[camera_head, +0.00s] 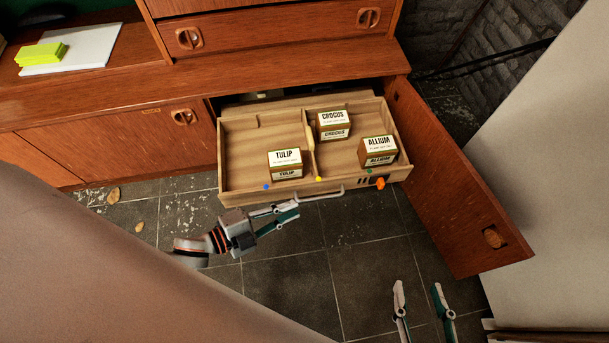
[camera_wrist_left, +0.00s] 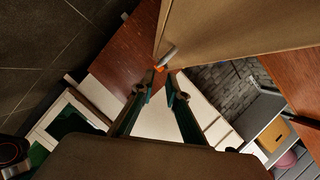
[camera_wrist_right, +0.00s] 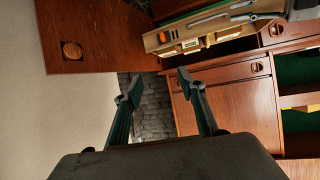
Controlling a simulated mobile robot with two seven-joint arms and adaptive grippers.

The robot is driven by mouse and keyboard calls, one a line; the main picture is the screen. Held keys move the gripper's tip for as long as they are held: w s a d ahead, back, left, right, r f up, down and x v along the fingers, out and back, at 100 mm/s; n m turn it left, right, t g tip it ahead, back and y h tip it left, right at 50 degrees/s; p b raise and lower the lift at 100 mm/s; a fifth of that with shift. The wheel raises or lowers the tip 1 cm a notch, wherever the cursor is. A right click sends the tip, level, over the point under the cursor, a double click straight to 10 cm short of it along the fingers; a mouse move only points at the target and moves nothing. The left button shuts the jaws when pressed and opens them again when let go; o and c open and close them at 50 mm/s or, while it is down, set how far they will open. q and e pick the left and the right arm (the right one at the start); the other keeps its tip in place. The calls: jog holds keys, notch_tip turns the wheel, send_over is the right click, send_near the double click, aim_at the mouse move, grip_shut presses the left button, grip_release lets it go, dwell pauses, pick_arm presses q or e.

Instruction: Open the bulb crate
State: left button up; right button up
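The bulb crate (camera_head: 238,178) is a light wooden, open-topped drawer standing well out of the low teak cabinet. It holds small boxes marked TULIP (camera_head: 285,163), CROCUS (camera_head: 333,124) and ALLIUM (camera_head: 379,151). A pale bar handle (camera_head: 330,193) runs along its front, with an orange knob (camera_head: 380,183) to the right. My left gripper (camera_head: 297,208) is open at the left end of the handle. In the left wrist view the handle end (camera_wrist_left: 168,56) lies just beyond the fingertips (camera_wrist_left: 165,77), not clearly between them. My right gripper (camera_head: 418,287) is open and empty, over the floor.
The cabinet door (camera_head: 455,195) stands wide open on the right. A closed teak door (camera_head: 120,145) and drawer front (camera_head: 270,32) are beside and above the opening. The tiled floor in front is mostly clear.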

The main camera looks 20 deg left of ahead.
pick_arm(q)
jog(key=shift+v, duration=1.6)
